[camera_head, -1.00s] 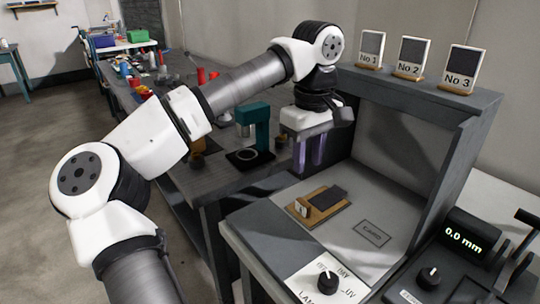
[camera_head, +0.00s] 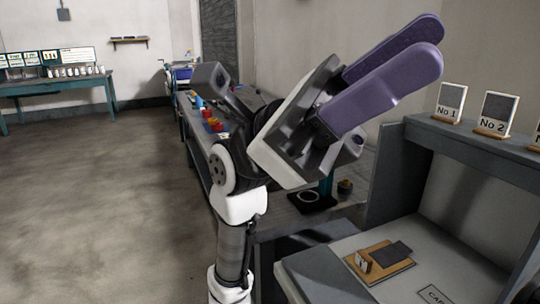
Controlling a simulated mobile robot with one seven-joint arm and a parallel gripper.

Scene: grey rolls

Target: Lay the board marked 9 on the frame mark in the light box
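A small wooden board (camera_head: 378,277) with a dark grey patch and a small upright white tag lies on the light box floor at its left. The tag's number is too small to read. The frame mark (camera_head: 436,296), a thin dark outline with partly cut-off lettering, is on the pale floor right of the board and bare. My gripper (camera_head: 434,42) has two purple fingers, apart and empty, raised high and pointing up and right, well away from the board.
Tagged sample cards, No 1 (camera_head: 449,103) and No 2 (camera_head: 496,113), stand on the light box top. A third is cut off at the right edge. Behind my arm is a dark bench with a teal stand (camera_head: 326,187) and coloured items. Open floor lies left.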

